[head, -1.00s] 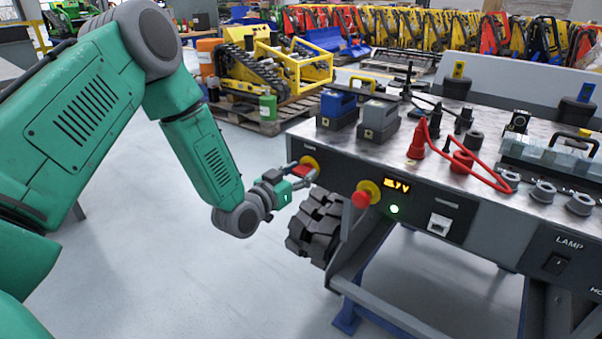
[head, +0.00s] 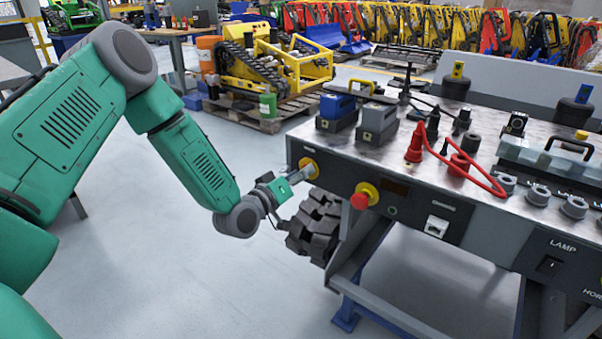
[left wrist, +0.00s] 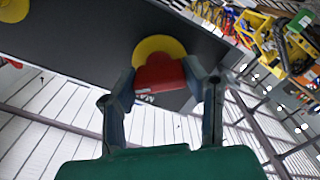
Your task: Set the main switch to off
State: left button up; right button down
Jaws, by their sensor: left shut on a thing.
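The main switch is a red handle (left wrist: 160,72) on a yellow round plate (left wrist: 159,46), at the left end of the console's front panel. In the head view the yellow plate (head: 309,164) shows behind my gripper, and the red handle is hidden. My left gripper (head: 305,173) is at the switch, shut on the red handle, with one finger on each side of it in the left wrist view (left wrist: 167,85). The display (head: 396,188) and the round lamp (head: 392,210) on the panel are dark. My right gripper is not in view.
A red knob (head: 360,201) on a yellow plate sticks out to the right of the switch. A black tracked part (head: 315,228) sits just below my left gripper. Blue and grey blocks (head: 377,122) and red cables stand on the console top (head: 345,152). The floor at left is clear.

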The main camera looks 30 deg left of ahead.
pick_arm(q)
jog(key=n, duration=0.4)
jog(key=shift+a+f+n, duration=0.2)
jog(key=shift+n, duration=0.2)
jog(key=n+b, duration=0.2)
jog(key=n, duration=0.3)
jog(key=shift+s+f+n, duration=0.1)
jog(key=shift+n, duration=0.3)
jog(key=o, duration=1.1)
jog(key=shift+o, duration=0.2)
jog(key=shift+a, duration=0.15)
jog(key=shift+s, duration=0.1)
jog(key=s+a, duration=0.1)
jog(key=s, duration=1)
jog(key=shift+s, duration=0.35)
